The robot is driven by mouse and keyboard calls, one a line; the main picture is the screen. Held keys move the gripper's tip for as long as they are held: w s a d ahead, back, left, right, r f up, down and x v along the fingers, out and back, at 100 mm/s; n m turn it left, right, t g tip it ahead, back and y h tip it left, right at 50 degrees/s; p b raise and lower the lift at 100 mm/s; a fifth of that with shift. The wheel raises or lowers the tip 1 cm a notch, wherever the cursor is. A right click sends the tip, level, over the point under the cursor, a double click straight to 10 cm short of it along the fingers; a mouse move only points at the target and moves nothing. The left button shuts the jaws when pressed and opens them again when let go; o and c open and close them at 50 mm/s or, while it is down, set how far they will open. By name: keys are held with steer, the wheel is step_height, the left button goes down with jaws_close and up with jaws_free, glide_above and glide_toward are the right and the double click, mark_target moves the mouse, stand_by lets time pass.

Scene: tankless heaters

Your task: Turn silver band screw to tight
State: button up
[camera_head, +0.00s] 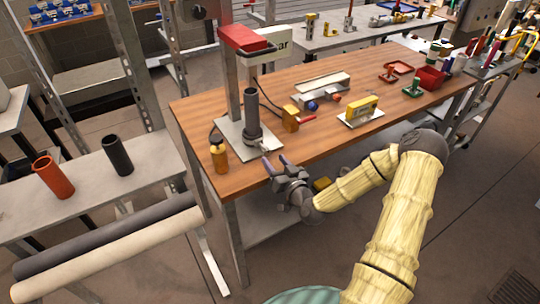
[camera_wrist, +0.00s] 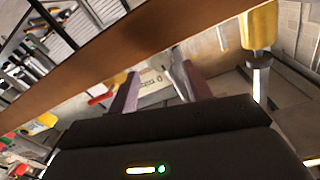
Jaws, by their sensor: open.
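A dark upright pipe (camera_head: 251,105) stands on a grey metal plate (camera_head: 234,143) near the table's left end. A wider dark collar (camera_head: 253,134) surrounds its lower part. The silver band screw is too small to make out in either view. My gripper (camera_head: 276,163) is open and empty at the table's front edge, in front of the pipe's base and apart from it. In the wrist view my two fingers (camera_wrist: 161,88) are spread, with a pale lettered surface and a grey metal piece seen beyond the gap.
The wooden table (camera_head: 330,140) holds an amber bottle (camera_head: 219,158) at its front left corner, a yellow block (camera_head: 291,118) right of the pipe and a yellow meter (camera_head: 361,111) farther right. A red-topped post (camera_head: 243,40) rises behind the pipe. A grey bench (camera_head: 85,195) stands left.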

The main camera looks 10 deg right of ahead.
mark_target(268, 154)
steer(key=shift+x, duration=1.75)
steer(key=shift+a, duration=0.15)
steer(key=shift+c, duration=0.4)
steer(key=c, duration=0.9)
